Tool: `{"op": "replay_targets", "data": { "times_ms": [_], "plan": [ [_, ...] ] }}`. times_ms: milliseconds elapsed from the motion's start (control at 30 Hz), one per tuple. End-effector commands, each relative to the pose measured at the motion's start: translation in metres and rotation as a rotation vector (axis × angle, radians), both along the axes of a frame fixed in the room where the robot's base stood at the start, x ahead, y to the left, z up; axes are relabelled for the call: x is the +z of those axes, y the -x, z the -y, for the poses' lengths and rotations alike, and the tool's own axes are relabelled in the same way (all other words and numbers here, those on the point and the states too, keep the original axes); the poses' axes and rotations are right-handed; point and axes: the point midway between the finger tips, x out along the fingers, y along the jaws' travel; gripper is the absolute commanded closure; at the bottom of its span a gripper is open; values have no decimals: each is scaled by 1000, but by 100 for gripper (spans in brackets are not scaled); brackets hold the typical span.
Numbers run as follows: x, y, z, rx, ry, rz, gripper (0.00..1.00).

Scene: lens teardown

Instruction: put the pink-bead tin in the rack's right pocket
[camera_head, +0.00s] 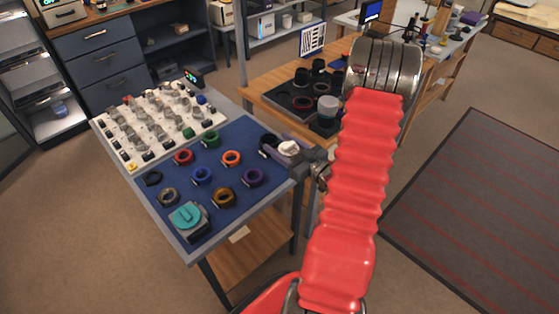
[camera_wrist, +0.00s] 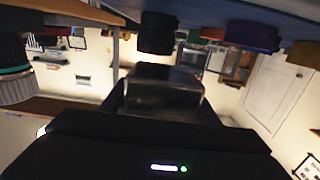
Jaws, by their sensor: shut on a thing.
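My gripper (camera_head: 312,163) is at the right edge of the blue-mat table in the head view, beside a purple rack (camera_head: 276,148). In the wrist view my gripper (camera_wrist: 160,92) is shut on a dark grey, shiny tin (camera_wrist: 165,98); no pink beads show on it. A round white-topped thing (camera_head: 289,147) shows at the rack's right part, close to the jaws; I cannot tell whether it is the held tin. A black round thing (camera_head: 268,142) is at the rack's left part. The rack's pockets are mostly hidden.
The blue mat (camera_head: 225,170) carries several coloured rings and a teal-topped box (camera_head: 188,220). A white tray (camera_head: 160,122) of small parts lies at the left. A wooden bench (camera_head: 270,86) with a black tray stands behind. Dark round things hang near the top of the wrist view.

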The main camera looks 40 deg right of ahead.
Motion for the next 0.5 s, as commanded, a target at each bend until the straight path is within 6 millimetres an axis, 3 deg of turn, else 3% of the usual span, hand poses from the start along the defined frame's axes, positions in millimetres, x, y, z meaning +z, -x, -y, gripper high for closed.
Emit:
{"op": "replay_targets", "data": {
  "times_ms": [200,500],
  "plan": [
    [-19,0,0,0,-1,1,68],
    [-20,0,0,0,1,1,68]
  ]
}}
